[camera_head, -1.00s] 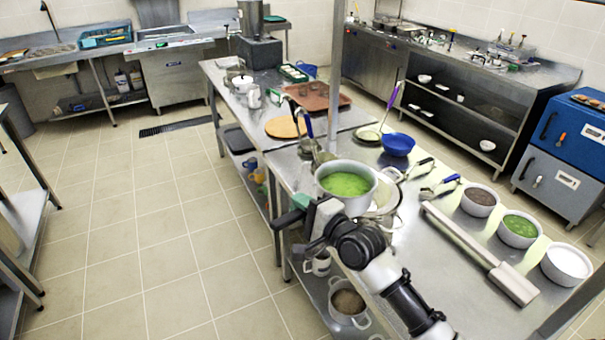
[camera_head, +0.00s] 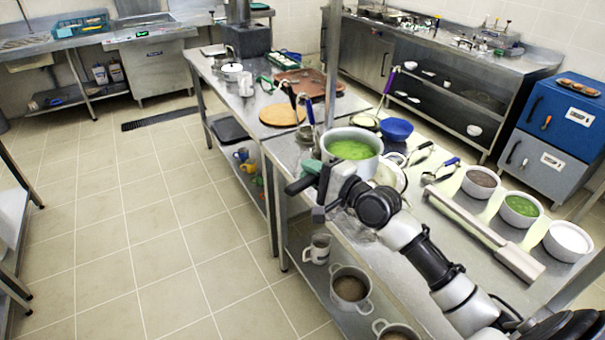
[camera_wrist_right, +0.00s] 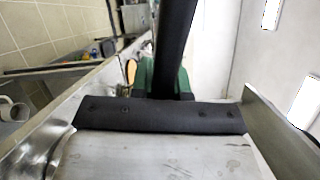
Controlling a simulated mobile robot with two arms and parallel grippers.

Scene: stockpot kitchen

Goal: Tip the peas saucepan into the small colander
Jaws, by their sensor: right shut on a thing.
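The peas saucepan (camera_head: 367,167) is a pale metal pan with bright green contents, roughly level, near the worktop's left edge in the head view. My right gripper (camera_head: 328,186) is shut on its handle, whose black end (camera_head: 299,186) sticks out to the left. In the right wrist view a dark handle (camera_wrist_right: 176,45) and a green part (camera_wrist_right: 166,78) show close up. My left gripper is not in view.
A blue bowl (camera_head: 397,129) stands beyond the pan. Ladles and a long metal bar (camera_head: 485,235) lie between. Pots (camera_head: 350,288) stand on the shelf below.

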